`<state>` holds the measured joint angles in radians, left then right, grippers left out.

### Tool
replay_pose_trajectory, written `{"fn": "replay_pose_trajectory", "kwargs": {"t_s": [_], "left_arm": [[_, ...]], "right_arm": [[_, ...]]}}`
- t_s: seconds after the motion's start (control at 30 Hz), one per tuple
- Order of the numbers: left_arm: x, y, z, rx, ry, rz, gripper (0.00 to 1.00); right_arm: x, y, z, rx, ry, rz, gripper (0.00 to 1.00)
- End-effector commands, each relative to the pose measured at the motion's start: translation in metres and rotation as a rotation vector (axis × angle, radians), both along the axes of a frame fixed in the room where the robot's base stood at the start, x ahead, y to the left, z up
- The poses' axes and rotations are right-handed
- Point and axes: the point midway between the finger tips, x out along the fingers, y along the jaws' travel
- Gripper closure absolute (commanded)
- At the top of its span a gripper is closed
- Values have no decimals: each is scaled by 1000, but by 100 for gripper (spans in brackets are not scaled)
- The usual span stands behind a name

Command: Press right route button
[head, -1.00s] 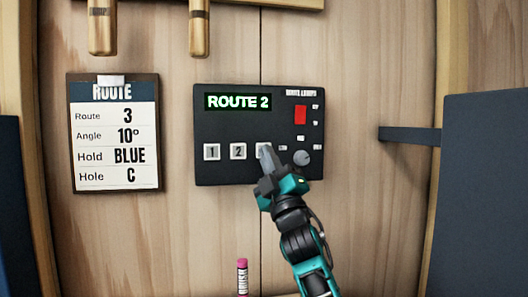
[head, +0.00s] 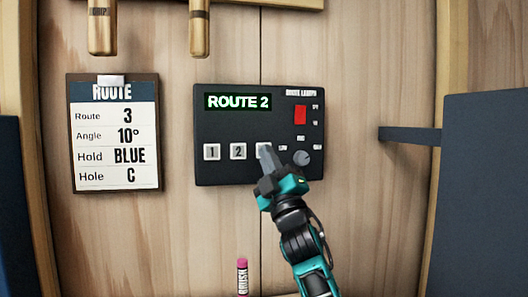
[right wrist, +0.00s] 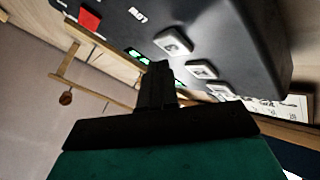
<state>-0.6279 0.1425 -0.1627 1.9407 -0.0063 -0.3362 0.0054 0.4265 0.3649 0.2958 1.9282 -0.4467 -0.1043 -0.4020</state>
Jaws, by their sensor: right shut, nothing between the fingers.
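The black control panel (head: 225,170) is on the wooden wall, and its green display (head: 238,102) reads ROUTE 2. Below the display are square white buttons: button 1 (head: 212,152), button 2 (head: 238,151) and a third one to their right, mostly hidden by my right gripper (head: 265,152). That gripper is shut and empty, its fingertips over the third button. The right wrist view shows the closed fingers (right wrist: 157,70) close to the nearest button (right wrist: 173,43); I cannot tell whether they touch. The route card (head: 115,180) reads Route 3. My left gripper is out of view.
A red switch (head: 300,115) and a grey round knob (head: 301,158) are on the panel's right side. A brush with a pink tip (head: 242,278) stands below. A dark board (head: 485,190) is at the right.

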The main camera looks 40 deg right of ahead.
Motion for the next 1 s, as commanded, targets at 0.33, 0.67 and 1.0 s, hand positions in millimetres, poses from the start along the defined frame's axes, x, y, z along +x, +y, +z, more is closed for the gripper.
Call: {"fn": "replay_pose_trajectory", "kwargs": {"t_s": [0.33,0.67,1.0], "left_arm": [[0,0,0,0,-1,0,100],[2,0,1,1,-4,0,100],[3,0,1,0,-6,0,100]], "right_arm": [[4,-3,0,0,-1,0,100],[7,-4,0,-1,0,1,100],[9,-5,0,0,0,0,100]]}}
